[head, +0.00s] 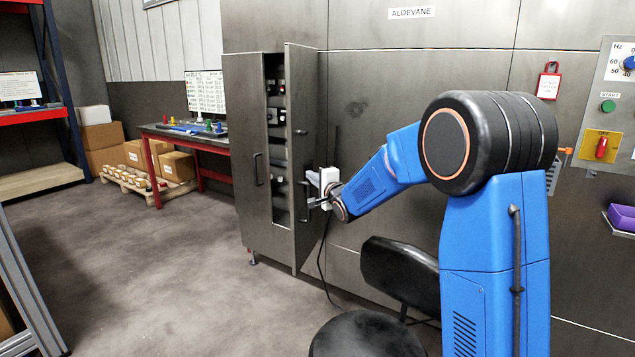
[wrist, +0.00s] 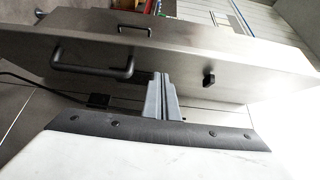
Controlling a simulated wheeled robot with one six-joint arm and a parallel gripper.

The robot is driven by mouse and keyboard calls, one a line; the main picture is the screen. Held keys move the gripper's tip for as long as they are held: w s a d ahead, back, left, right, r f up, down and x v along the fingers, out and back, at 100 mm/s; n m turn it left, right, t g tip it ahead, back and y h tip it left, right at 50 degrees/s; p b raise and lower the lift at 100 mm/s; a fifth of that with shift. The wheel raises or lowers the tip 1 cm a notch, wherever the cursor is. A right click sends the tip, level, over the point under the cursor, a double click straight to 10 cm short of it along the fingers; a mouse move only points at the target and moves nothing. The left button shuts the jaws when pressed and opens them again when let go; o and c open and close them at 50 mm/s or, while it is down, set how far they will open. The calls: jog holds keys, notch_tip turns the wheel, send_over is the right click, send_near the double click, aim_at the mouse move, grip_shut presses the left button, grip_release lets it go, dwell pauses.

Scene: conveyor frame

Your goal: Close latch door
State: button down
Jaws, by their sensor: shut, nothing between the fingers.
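The grey metal cabinet has a right door (head: 303,90) standing ajar, swung outward, with dark shelves of parts showing in the gap. In the wrist view this door (wrist: 220,62) spans the picture, with a black bar handle (wrist: 92,70) on the left and a small dark latch knob (wrist: 209,79) on the right. The knob also shows in the head view (head: 301,132). My gripper (head: 312,203) is shut and empty, at the door's outer face. In the wrist view its fingertips (wrist: 160,76) lie between handle and knob; whether they touch the door is unclear.
The cabinet's left door (head: 245,140) looks closed. A black stool (head: 365,335) stands in front of the metal wall, below my arm. A red-legged workbench (head: 185,138) and boxes on a pallet (head: 150,185) are at the back left. The floor before the cabinet is clear.

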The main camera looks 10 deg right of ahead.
aim_at(294, 170)
jog(key=shift+w+a, duration=1.95)
jog(key=shift+w, duration=0.15)
